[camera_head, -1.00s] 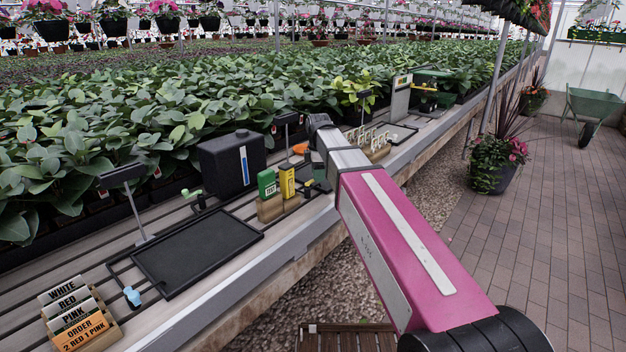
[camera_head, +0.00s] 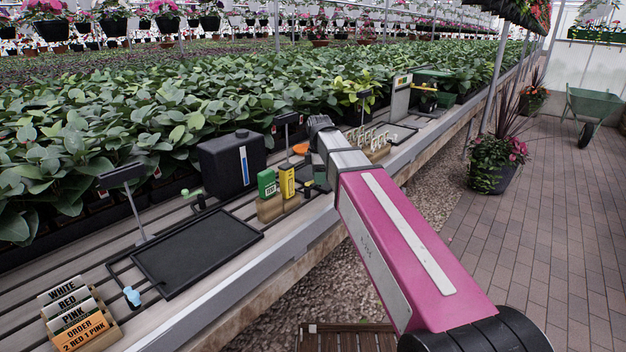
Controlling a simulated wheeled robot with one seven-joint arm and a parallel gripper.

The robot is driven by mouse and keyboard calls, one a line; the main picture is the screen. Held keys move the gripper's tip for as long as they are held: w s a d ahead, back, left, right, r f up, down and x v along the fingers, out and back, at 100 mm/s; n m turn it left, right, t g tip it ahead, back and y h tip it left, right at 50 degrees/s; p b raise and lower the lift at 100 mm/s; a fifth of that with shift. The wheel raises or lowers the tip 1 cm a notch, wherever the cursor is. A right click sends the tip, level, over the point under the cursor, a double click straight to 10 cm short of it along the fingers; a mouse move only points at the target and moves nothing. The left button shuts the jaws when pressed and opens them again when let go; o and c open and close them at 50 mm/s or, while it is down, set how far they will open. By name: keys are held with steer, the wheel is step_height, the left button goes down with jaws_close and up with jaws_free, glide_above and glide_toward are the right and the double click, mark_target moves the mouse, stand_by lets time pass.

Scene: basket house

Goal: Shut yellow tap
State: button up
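I cannot make out a yellow tap in the head view. A black tank (camera_head: 232,163) with a blue level strip stands on the bench, and a small tap with a green handle (camera_head: 188,193) sits at its lower left. A small light-blue piece (camera_head: 132,296) stands at the front of the black tray; I cannot tell what it is. My pink and grey arm reaches over the bench from the lower right. Its far end lies beside the boxes and hides part of the bench. My gripper's fingers cannot be made out there.
A green box (camera_head: 267,185) and a yellow box (camera_head: 287,181) stand in wooden holders beside my arm. A black tray (camera_head: 197,250) lies flat on the bench. Lettered cards (camera_head: 75,320) stand front left. A rack of tags (camera_head: 368,138) is beyond my arm. Dense plants line the back.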

steer(key=shift+s+d, duration=0.2)
steer(key=shift+s, duration=1.3)
steer(key=shift+s+d, duration=0.15)
steer(key=shift+s, duration=1.35)
steer(key=shift+w, duration=0.35)
step_height(320, 180, up, 7)
